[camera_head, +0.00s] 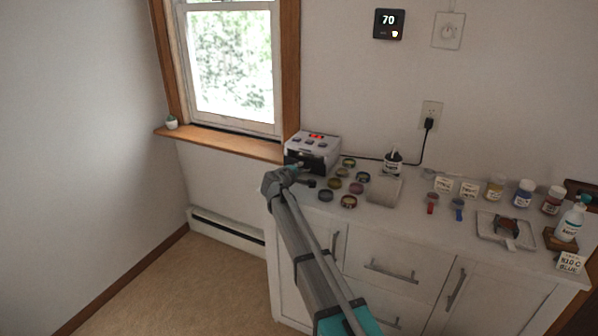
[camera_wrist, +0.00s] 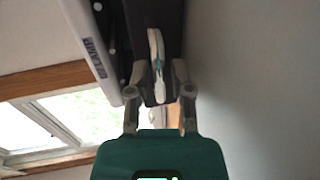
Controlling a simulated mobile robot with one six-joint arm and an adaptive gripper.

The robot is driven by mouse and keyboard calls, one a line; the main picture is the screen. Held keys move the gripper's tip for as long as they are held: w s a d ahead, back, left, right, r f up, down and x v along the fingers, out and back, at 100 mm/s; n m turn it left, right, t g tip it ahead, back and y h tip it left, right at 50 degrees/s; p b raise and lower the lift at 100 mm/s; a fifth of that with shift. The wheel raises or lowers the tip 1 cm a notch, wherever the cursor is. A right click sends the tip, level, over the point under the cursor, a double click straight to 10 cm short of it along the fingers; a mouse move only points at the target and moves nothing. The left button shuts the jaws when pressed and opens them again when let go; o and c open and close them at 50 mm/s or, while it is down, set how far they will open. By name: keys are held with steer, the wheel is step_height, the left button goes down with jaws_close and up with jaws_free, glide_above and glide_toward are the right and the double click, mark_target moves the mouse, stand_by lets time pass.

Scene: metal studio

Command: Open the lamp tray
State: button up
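The lamp unit (camera_head: 318,140) is a white box with a red display and a dark front, standing at the left back of the counter. In the wrist view its white face (camera_wrist: 92,55) carries the label "LAMP". A dark part, probably the tray (camera_wrist: 140,14), lies alongside that face, with a white and teal strip (camera_wrist: 157,45) on it. My gripper (camera_head: 301,172) is at the unit's front. In the wrist view my gripper (camera_wrist: 160,72) has its fingertips apart on either side of the dark part. I cannot tell whether they touch it. My arm hides some of the front.
Several small round pots (camera_head: 349,201) stand close right of my gripper. A pale square tray (camera_head: 383,190), bottles (camera_head: 524,193) and a paint tray (camera_head: 506,229) lie farther right. A black cable (camera_head: 420,150) runs along the wall. The window sill (camera_head: 220,143) is at the left.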

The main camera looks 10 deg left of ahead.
stand_by(0.3)
jaws_close()
steer(key=v, duration=0.4)
steer(key=f+v, duration=0.1)
steer(key=v, duration=0.2)
steer(key=f+v, duration=0.1)
steer(key=v, duration=0.3)
steer(key=shift+s+a+f, duration=0.15)
steer(key=shift+s+a, duration=0.05)
steer(key=shift+s, duration=0.3)
jaws_free()
steer(key=shift+w, duration=0.15)
